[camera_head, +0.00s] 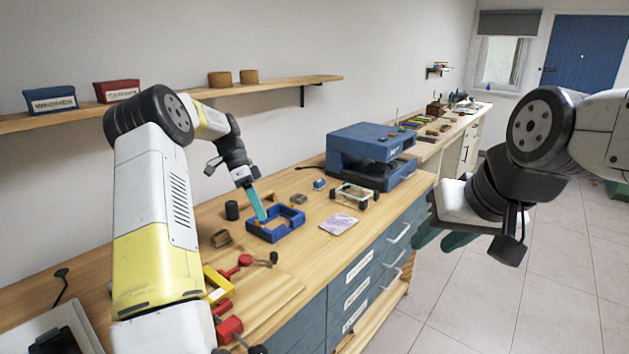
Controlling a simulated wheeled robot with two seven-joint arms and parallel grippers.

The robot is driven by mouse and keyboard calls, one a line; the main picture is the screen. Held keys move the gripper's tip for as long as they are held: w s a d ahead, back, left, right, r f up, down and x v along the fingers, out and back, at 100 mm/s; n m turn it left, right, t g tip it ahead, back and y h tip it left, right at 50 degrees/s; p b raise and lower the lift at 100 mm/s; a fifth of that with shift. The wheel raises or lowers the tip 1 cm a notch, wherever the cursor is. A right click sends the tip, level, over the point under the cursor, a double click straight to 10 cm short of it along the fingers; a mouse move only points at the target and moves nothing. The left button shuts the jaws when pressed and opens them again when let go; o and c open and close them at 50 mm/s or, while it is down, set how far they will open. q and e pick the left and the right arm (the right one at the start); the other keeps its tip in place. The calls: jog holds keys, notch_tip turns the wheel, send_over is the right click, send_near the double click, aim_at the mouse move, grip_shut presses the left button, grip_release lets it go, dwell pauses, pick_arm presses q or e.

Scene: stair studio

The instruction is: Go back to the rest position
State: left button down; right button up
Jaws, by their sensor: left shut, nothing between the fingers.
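My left gripper (262,215) has light teal fingers and points down over the blue open-topped frame (285,234) on the workbench. It is shut with nothing between its fingers. Its tips are at the frame's left part; I cannot tell whether they touch it. My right gripper (442,238) has darker green fingers and hangs over the floor at the right, beyond the bench's front edge. Its two fingers show apart, partly hidden by its own white body, and no held thing is visible.
The wooden workbench (334,250) carries a blue machine (358,140), a glass-topped box (354,193), a pale card (338,224), a black cylinder (232,210) and red and yellow clamps (228,326). A wall shelf (292,82) runs above. Tiled floor (462,300) is clear at right.

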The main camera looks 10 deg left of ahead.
pick_arm(q)
jog(key=s+d+r+n+t+y, duration=0.2)
jog(key=s+d+r+n, duration=0.1)
jog(key=s+r, duration=0.35)
jog(key=s+d+r+n+t+y, duration=0.1)
jog(key=s+d+r+n+t, duration=0.2)
jog(key=s+r, duration=0.4)
jog(key=s+d+n+t, duration=0.3)
jog(key=s+n, duration=0.5)
jog(key=s, duration=0.7)
jog(key=shift+s+r+t, duration=0.35)
jog(key=shift+s+t, duration=0.05)
jog(key=shift+t, duration=0.4)
